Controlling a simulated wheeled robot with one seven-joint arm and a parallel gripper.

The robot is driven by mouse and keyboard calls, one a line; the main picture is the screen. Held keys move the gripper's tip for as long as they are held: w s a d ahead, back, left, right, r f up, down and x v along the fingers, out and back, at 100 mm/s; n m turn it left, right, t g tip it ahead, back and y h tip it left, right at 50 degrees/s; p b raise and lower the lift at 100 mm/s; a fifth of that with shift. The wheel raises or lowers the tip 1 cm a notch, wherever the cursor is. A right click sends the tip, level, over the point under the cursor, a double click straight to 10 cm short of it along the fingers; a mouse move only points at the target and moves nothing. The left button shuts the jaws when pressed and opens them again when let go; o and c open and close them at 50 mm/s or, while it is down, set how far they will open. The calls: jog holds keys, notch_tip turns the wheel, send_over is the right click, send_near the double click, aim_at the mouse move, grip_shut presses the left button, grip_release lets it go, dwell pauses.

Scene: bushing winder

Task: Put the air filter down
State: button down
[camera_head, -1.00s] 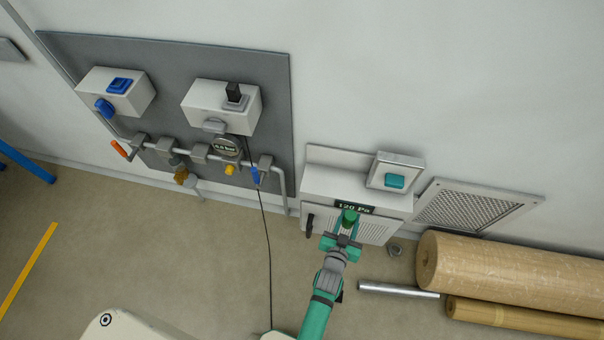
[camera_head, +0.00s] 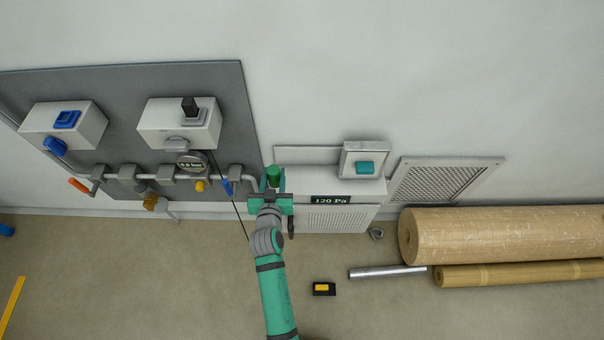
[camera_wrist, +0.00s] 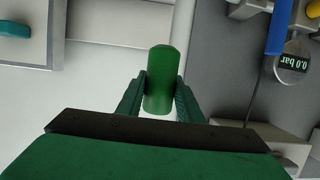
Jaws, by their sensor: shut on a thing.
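My gripper (camera_head: 273,188) is shut on a green cylinder, which I take to be the air filter (camera_head: 274,173). In the wrist view the filter (camera_wrist: 161,78) stands up between the two dark green fingers (camera_wrist: 160,98). In the head view my gripper is at the left end of the white box with the 120 Pa display (camera_head: 331,199). The filter overlaps the wall and the box's left edge in the picture; I cannot tell whether it touches either.
A grey panel (camera_head: 215,90) with pipes, valves and a gauge (camera_head: 192,163) is on the left. A teal button (camera_head: 365,168) sits above the box. A small black-and-yellow object (camera_head: 324,289) lies on the floor.

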jog(key=w+d+f, duration=0.9)
jog(key=shift+w+f, duration=0.1)
jog(key=shift+w, duration=0.2)
jog(key=shift+w+d+f, duration=0.1)
jog(key=shift+f, duration=1.65)
jog(key=shift+f, duration=0.3)
jog(key=c, duration=1.2)
grip_release()
